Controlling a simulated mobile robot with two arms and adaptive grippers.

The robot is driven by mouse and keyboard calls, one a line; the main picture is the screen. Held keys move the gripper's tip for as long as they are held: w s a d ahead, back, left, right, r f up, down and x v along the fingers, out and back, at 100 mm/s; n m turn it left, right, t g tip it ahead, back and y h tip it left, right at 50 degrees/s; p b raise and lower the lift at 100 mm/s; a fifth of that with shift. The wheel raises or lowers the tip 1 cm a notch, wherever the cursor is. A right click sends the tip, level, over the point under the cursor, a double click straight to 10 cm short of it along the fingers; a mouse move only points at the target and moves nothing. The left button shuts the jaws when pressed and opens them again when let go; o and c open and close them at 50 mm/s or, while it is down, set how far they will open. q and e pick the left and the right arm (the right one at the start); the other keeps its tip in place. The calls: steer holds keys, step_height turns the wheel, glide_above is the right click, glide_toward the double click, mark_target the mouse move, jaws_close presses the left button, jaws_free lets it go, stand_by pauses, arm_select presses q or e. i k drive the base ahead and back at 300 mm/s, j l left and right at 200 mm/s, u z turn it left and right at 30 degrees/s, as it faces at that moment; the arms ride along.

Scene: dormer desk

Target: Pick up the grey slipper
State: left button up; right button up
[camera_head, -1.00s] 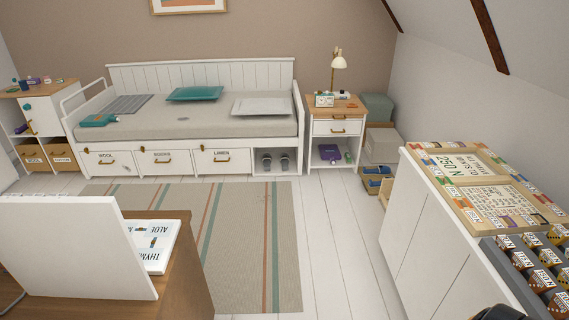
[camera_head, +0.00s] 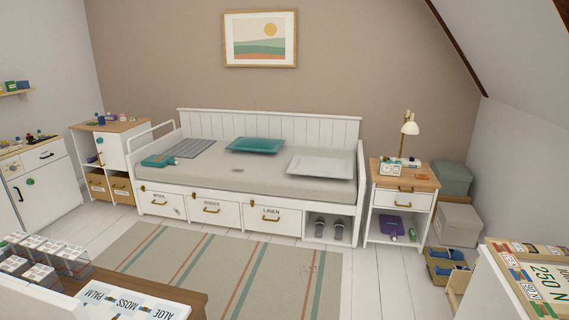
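A pair of grey slippers stands in the open cubby (camera_head: 318,214) at the right end of the daybed's base. The left one (camera_head: 320,228) and the right one (camera_head: 339,229) sit side by side, apart from each other, near the cubby's front. Both are small and far off in the head view. Neither of my grippers is in view.
A striped rug (camera_head: 225,275) lies before the daybed (camera_head: 240,190). White floorboards are clear right of the rug. A nightstand (camera_head: 403,210) stands right of the cubby. A desk (camera_head: 190,300) and a white cabinet (camera_head: 490,292) flank the foreground. A basket (camera_head: 446,272) holds blue items.

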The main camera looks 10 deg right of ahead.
mark_target(339, 225)
steer(key=i+l+z, duration=0.2)
steer(key=i+l, duration=0.15)
steer(key=i, duration=0.4)
steer(key=i+l+z, duration=0.15)
steer(key=i, duration=0.55)
steer(key=i+l+z, duration=0.2)
steer(key=i, duration=0.6)
